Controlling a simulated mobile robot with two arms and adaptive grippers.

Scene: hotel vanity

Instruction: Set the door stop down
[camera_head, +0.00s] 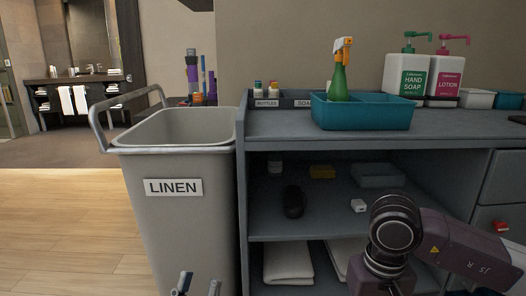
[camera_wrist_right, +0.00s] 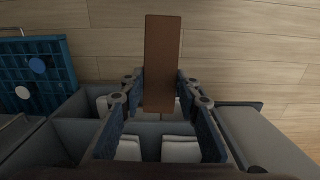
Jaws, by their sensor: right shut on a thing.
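The door stop (camera_wrist_right: 162,62) is a long brown wedge-like block in the right wrist view. My right gripper (camera_wrist_right: 160,90) is shut on it, with a finger on each side. The block sticks out past the fingertips, over grey compartments and the wood floor. In the head view my right arm shows at the lower right, in front of the cart shelves, but its fingers and the door stop cannot be made out. My left gripper (camera_head: 199,286) shows only its fingertips at the bottom edge, apart and with nothing between them, in front of the linen bin (camera_head: 180,228).
The grey cart (camera_head: 300,235) has a teal caddy (camera_head: 365,112) with a spray bottle (camera_head: 339,75) on top. Soap and lotion bottles stand behind. Its shelves hold small items and folded towels (camera_head: 288,263). A blue crate (camera_wrist_right: 32,68) lies left in the wrist view. Wood floor (camera_head: 70,235) is clear at left.

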